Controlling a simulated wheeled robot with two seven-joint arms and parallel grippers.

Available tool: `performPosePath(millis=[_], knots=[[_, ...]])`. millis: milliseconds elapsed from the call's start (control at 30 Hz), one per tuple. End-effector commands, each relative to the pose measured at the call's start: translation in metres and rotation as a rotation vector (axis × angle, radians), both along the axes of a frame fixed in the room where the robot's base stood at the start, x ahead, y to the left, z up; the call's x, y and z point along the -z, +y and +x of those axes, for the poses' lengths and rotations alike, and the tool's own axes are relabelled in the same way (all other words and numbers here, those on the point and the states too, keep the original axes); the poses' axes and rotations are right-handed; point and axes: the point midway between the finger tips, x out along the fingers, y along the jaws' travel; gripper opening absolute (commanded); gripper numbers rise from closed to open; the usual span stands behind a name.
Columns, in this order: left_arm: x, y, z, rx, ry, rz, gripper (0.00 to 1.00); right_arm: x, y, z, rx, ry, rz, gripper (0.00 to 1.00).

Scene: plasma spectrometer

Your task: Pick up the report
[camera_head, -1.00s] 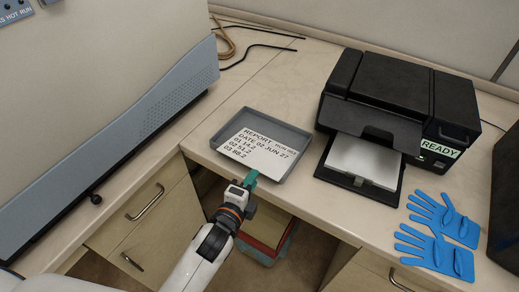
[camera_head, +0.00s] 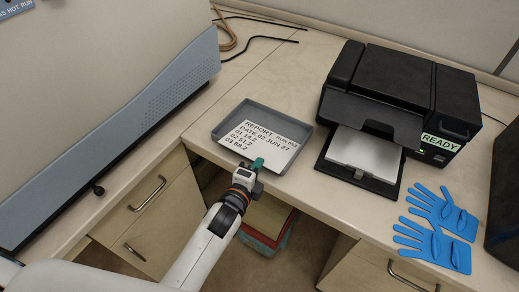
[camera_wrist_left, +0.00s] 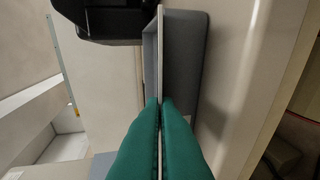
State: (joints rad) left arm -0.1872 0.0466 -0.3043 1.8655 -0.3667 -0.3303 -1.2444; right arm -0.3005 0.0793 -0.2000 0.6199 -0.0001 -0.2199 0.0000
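The report (camera_head: 262,140) is a white sheet with black print. It is at the grey tray (camera_head: 258,108) on the counter, and its near edge is at my left gripper (camera_head: 254,164). In the left wrist view, the report (camera_wrist_left: 160,55) shows edge-on as a thin pale strip running between the green fingers of my left gripper (camera_wrist_left: 160,104). The fingers are closed on its edge. The grey tray (camera_wrist_left: 187,60) lies behind it. The report appears raised a little from the tray floor; its exact height is hard to tell. My right gripper is not in view.
A black printer (camera_head: 395,95) with paper in its output tray stands right of the grey tray. Blue gloves (camera_head: 437,230) lie at the counter's right. A large grey instrument (camera_head: 110,110) stands at left. Drawers (camera_head: 150,215) are below the counter.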

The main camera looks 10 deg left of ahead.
Motion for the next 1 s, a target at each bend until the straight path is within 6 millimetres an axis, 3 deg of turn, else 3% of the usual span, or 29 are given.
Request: performPosePath(millis=[167,600,1000], knots=[[-0.012,0.000,0.000,0.001,-0.003,0.001,0.00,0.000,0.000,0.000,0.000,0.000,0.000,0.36],[-0.091,0.000,0.000,0.000,-0.003,0.000,0.00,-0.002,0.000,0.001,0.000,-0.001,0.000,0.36],[-0.100,0.000,0.000,-0.001,0.001,0.000,0.00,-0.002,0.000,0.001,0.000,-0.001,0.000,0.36]])
